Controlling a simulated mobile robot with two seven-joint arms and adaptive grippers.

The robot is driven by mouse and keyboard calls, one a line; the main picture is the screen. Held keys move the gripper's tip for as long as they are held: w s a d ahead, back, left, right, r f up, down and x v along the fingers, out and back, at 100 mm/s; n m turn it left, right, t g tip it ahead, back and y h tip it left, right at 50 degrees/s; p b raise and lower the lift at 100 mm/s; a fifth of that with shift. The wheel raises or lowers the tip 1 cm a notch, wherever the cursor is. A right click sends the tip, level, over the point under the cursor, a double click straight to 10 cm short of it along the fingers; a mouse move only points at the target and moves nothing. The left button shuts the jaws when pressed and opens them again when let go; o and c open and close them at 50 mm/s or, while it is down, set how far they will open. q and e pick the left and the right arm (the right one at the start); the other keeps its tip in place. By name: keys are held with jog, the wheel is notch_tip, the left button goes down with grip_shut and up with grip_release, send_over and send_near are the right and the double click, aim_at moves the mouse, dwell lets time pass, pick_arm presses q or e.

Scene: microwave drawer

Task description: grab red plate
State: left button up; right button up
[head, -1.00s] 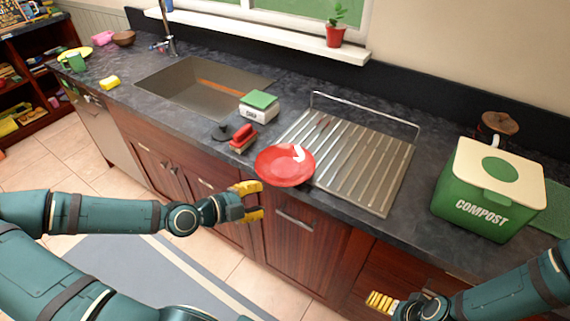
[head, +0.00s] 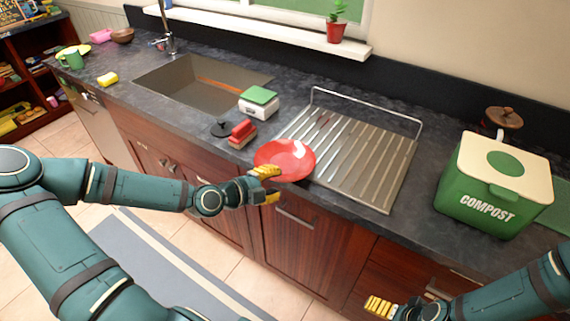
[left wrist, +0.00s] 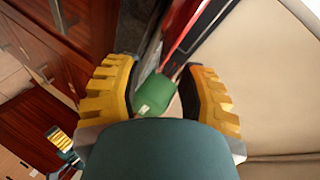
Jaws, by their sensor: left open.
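The red plate (head: 287,158) lies at the front edge of the dark counter, beside the metal draining rack, and its near rim seems to overhang the edge. My left gripper (head: 272,185) is open at the plate's near left rim, its upper yellow finger overlapping the rim in the head view. I cannot tell if they touch. In the left wrist view the plate (left wrist: 195,33) shows as a thin red edge-on strip beyond the gap between the open fingers (left wrist: 165,88). My right gripper (head: 380,306) is low at the bottom right, away from the plate; its opening is unclear.
Cabinet fronts (head: 300,240) lie below the counter edge.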

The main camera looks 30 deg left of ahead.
aim_at(288, 176)
pick_arm(q)
jog(key=shift+b+x, duration=0.5)
jog(key=shift+x, duration=2.25)
jog(key=shift+w+r, duration=0.1)
jog(key=shift+r, duration=0.1)
grip_shut()
